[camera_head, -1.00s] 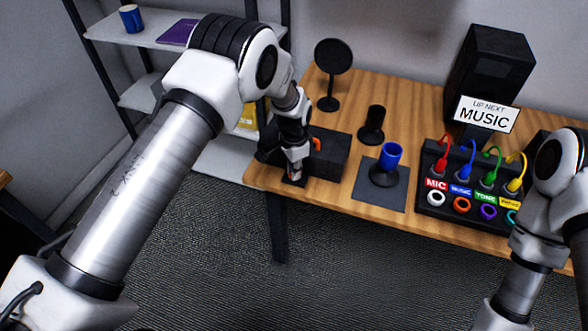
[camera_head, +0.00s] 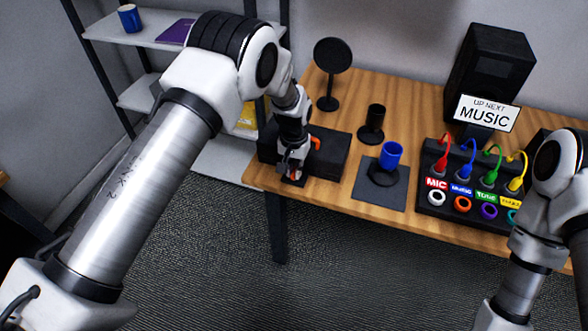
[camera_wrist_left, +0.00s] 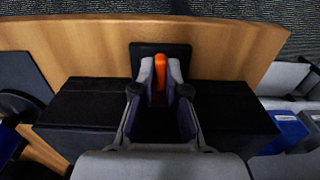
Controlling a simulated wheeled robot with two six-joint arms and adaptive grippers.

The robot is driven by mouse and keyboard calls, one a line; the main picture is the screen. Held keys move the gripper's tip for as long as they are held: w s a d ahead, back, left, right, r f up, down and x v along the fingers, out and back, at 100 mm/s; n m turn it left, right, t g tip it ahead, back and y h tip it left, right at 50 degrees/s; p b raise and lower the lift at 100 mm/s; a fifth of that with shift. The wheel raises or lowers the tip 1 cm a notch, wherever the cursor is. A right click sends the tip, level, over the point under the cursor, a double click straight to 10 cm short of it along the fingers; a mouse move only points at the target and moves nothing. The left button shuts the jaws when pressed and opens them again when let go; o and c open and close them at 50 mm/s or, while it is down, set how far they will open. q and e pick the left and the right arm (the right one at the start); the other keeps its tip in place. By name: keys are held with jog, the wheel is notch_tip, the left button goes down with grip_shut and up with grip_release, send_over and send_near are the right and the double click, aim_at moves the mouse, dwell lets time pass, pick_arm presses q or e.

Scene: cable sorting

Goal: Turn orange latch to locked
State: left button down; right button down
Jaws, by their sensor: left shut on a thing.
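The orange latch (camera_wrist_left: 160,66) stands on a small black plate (camera_wrist_left: 143,50) near the table edge in the left wrist view. My left gripper (camera_wrist_left: 161,76) is shut on the latch, with a fingertip on each side of it. In the head view my left gripper (camera_head: 292,168) points down at the plate, and a bit of orange shows between its fingers. Another orange bit (camera_head: 316,142) shows beside the gripper; I cannot tell what it belongs to. The gripper hides part of the latch. My right arm shows at the right, its gripper out of view.
A black box (camera_head: 326,155) stands right behind the plate. A blue cup (camera_head: 390,156) on a dark mat (camera_head: 366,190), a black stand (camera_head: 372,125) and a panel of colored cables (camera_head: 436,201) are to the right. A shelf (camera_head: 225,160) stands at the left.

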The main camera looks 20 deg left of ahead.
dwell(0.4)
pick_arm(q)
jog(key=c, duration=1.5)
grip_release()
notch_tip(320, 180, up, 12)
jog(key=shift+r, duration=0.1)
